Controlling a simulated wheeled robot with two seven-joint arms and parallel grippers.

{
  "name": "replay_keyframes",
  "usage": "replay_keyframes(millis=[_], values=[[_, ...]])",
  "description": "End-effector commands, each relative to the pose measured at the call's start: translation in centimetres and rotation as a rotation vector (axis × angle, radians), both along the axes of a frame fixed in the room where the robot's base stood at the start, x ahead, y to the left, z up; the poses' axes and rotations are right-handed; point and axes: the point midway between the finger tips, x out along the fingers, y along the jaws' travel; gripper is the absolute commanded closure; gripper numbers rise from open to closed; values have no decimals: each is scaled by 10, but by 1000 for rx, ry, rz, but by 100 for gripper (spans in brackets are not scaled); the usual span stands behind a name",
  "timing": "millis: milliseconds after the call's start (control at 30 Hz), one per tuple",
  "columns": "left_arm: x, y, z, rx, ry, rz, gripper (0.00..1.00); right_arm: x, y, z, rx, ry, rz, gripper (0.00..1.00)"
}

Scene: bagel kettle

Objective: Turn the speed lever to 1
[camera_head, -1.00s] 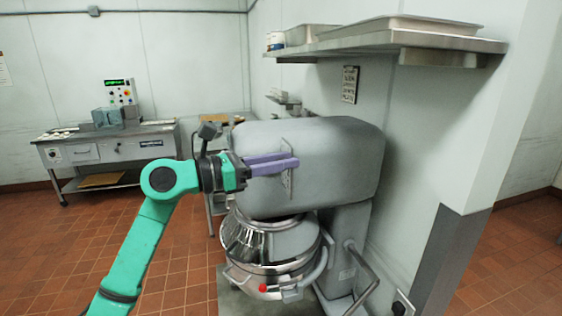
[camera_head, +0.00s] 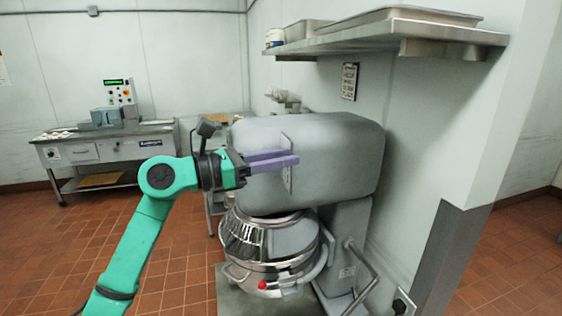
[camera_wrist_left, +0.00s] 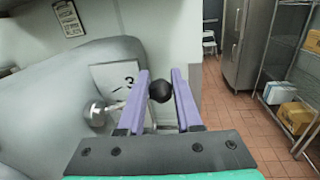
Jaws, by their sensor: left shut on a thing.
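The big grey mixer (camera_head: 340,150) stands in the middle of the head view, with a steel bowl (camera_head: 262,280) under its head. In the left wrist view, the speed lever has a round black knob (camera_wrist_left: 161,92) and a metal hub (camera_wrist_left: 96,113) on the mixer's side. A white dial plate (camera_wrist_left: 112,74) shows a 3; other numbers are not readable. My left gripper (camera_head: 297,157) is at the mixer's side; in the wrist view its purple fingers (camera_wrist_left: 160,76) are shut on the black knob. The lever is hidden in the head view. My right gripper is not in view.
A steel shelf (camera_head: 400,41) with trays juts from the wall above and behind the mixer. A steel work table (camera_head: 105,150) with a machine stands at the back left. A wall corner (camera_head: 440,250) is close on the right. The tiled floor at left is clear.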

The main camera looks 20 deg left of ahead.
Motion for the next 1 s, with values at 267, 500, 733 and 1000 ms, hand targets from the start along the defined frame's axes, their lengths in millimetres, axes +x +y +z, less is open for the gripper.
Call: replay_keyframes(millis=[267,500,733,1000], values=[[-3,-2,-33,99,-144,4,100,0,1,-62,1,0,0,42],[-6,-3,-54,212,-328,4,100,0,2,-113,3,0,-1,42],[-7,-4,-69,315,-492,6,100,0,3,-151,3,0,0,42],[-9,-4,-79,396,-627,8,100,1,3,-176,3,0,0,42]])
